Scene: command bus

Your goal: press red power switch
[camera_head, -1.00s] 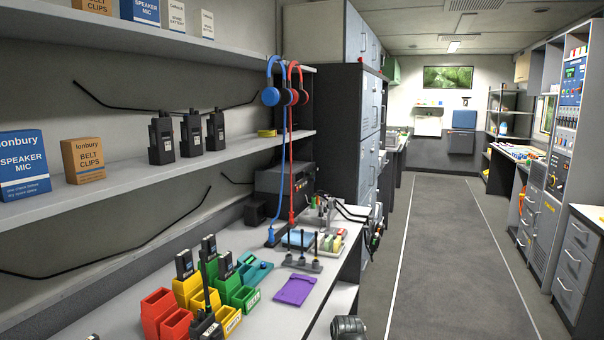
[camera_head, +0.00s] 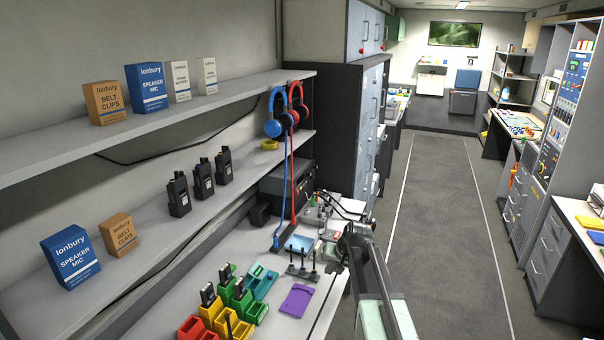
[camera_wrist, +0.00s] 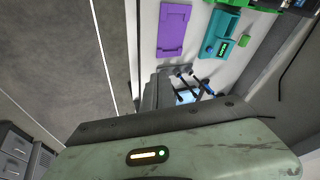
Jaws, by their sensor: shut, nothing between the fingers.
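I cannot pick out a red power switch for certain in either view. The tall equipment rack (camera_head: 571,85) on the right carries small coloured controls, too small to tell apart. My gripper (camera_head: 350,238) is shut and empty near the bench's right edge, in front of the far bench items. In the wrist view, my own green arm housing with a lit strip fills the bottom, and the fingertips are not clear.
The left bench holds a purple tray (camera_head: 297,300), several coloured bins (camera_head: 235,309) and a blue headset (camera_head: 274,127) on a stand. Shelves with boxes and radios hang above. The aisle floor (camera_head: 435,220) is clear. Grey drawers (camera_head: 551,247) stand at right.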

